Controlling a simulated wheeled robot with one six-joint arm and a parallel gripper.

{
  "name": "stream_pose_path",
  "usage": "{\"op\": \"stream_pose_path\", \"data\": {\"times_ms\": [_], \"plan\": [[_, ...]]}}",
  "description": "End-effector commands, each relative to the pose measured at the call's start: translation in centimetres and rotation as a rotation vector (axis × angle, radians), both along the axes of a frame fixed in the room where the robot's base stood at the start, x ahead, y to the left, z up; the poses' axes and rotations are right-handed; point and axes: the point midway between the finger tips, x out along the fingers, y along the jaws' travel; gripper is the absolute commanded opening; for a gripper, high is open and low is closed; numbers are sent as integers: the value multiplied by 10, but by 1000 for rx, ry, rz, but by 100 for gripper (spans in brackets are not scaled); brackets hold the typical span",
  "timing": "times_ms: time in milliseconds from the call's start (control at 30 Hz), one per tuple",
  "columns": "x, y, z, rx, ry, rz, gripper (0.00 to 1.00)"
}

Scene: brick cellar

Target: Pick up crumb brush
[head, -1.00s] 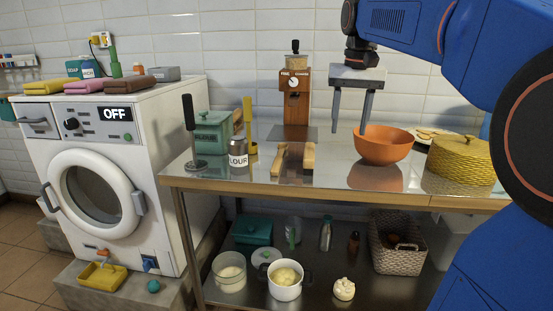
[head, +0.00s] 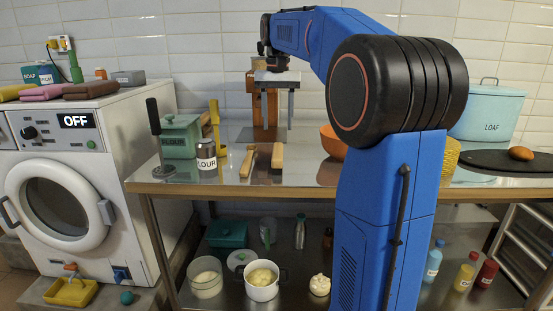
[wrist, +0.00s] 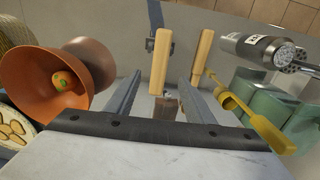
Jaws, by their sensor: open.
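Two pale wooden bars lie side by side near the front of the steel table, a left bar (head: 248,160) and a right bar (head: 277,156). The crumb brush seems to be one of them, but no bristles show clearly and I cannot tell which. In the wrist view the right bar is on the left (wrist: 161,60), the left bar on the right (wrist: 202,55). My gripper (head: 278,126) is open and empty, fingers pointing down, above the table behind the bars, in front of the wooden grinder (head: 258,105). In the wrist view its fingertips (wrist: 160,76) flank the right bar's near end.
An orange bowl (wrist: 38,85) stands to one side, mostly behind my arm in the head view. On the other side are a flour shaker (head: 206,154), a yellow tool (head: 215,125), a green box (head: 180,138) and a black-handled tool (head: 154,120). A shelf below holds pots.

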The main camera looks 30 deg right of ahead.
Motion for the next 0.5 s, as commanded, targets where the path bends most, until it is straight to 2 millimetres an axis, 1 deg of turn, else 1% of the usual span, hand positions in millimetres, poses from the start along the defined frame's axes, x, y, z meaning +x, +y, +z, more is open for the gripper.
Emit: {"op": "stream_pose_path", "data": {"times_ms": [33,200,300,500], "plan": [[-1,0,-10,1,3,0,48],[-1,0,-37,0,2,0,48],[0,0,-46,0,0,0,48],[0,0,-57,0,0,0,48]]}}
